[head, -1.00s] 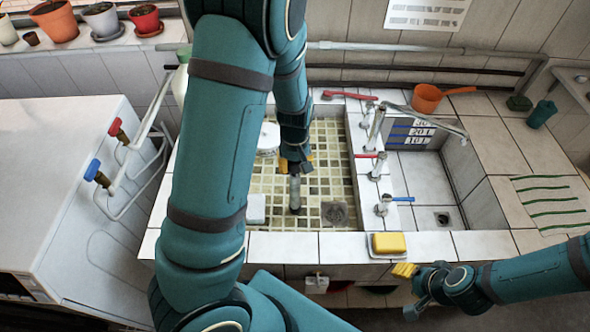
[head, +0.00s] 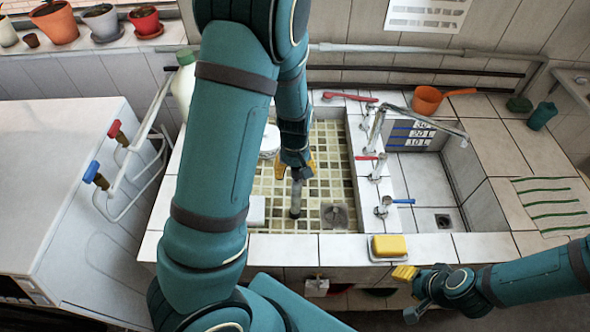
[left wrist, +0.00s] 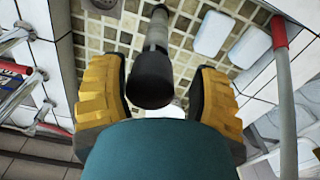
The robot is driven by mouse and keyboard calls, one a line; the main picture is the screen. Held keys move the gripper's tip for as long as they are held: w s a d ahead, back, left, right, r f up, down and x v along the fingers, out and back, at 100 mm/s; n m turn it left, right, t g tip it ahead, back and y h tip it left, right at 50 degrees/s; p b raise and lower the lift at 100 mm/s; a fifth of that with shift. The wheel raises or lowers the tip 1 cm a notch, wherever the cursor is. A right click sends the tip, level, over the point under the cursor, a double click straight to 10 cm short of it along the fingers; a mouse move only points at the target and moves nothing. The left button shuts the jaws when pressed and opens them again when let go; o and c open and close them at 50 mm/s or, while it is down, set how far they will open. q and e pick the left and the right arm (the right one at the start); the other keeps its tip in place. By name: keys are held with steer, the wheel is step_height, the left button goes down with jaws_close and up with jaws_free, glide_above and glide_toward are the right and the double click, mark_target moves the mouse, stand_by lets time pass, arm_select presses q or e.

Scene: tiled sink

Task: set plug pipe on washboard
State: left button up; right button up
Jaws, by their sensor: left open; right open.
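The plug pipe (head: 296,200) is a grey upright tube with a dark end, standing in the left basin with the mosaic floor. My left gripper (head: 296,170) is over its top, with yellow fingers spread. In the left wrist view the pipe (left wrist: 155,55) runs between the two open fingers (left wrist: 158,95), with gaps on both sides; its dark end is nearest the camera. The green-striped tiled area (head: 553,205) on the right counter seems to be the washboard; it is bare. My right gripper (head: 410,292) is open and empty in front of the sink edge.
A yellow sponge (head: 389,244) lies on a dish at the front rim. Taps (head: 383,205) stand on the divider between the basins. An orange dipper (head: 428,99) and a green cup (head: 541,116) are at the back right. A white tub (head: 270,142) is in the left basin.

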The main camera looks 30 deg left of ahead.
arm_select(q)
step_height(320, 180, up, 11)
steer(key=shift+f+p, duration=0.15)
steer(key=shift+p, duration=0.75)
steer(key=shift+s+r, duration=0.1)
steer(key=shift+r, duration=0.45)
